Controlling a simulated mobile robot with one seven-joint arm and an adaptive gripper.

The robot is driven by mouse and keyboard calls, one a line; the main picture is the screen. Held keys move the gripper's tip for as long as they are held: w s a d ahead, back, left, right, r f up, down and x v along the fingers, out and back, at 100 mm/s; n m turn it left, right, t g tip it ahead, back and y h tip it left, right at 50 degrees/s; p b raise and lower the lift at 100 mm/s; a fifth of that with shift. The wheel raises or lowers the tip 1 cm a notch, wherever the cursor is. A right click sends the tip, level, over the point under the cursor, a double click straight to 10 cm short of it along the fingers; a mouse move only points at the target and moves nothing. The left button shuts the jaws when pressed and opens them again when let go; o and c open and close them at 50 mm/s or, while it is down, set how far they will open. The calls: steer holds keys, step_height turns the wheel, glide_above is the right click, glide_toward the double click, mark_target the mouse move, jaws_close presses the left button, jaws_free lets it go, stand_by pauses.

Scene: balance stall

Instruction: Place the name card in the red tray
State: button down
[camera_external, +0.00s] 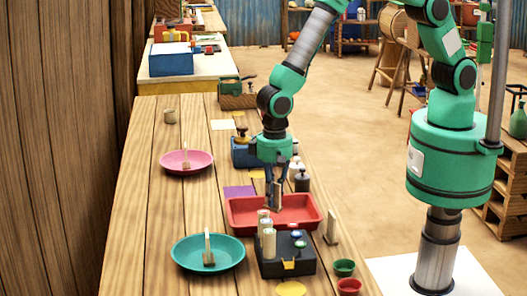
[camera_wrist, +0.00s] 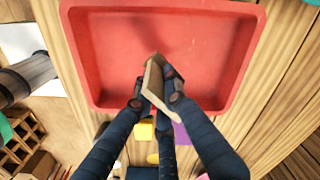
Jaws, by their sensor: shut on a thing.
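My gripper (camera_external: 274,188) is over the red tray (camera_external: 240,213), pointing down. In the wrist view, its fingers (camera_wrist: 158,92) are shut on a folded tan card (camera_wrist: 153,78), which appears to be the name card. The card is tilted and overlaps the near part of the red tray (camera_wrist: 195,45) in that view. In the external view the card shows only as a small pale strip by the fingertips. Whether its lower edge touches the tray floor is unclear. The rest of the tray looks empty.
A teal plate (camera_external: 189,252) and a pink plate (camera_external: 174,163) lie to the left. A small upright tan piece (camera_external: 331,229) stands right of the tray.

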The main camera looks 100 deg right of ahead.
steer(key=shift+f, duration=1.65)
steer(key=shift+f, duration=0.15)
steer(key=c, duration=1.8)
jaws_free()
step_height(320, 180, up, 12)
steer(key=p, duration=0.1)
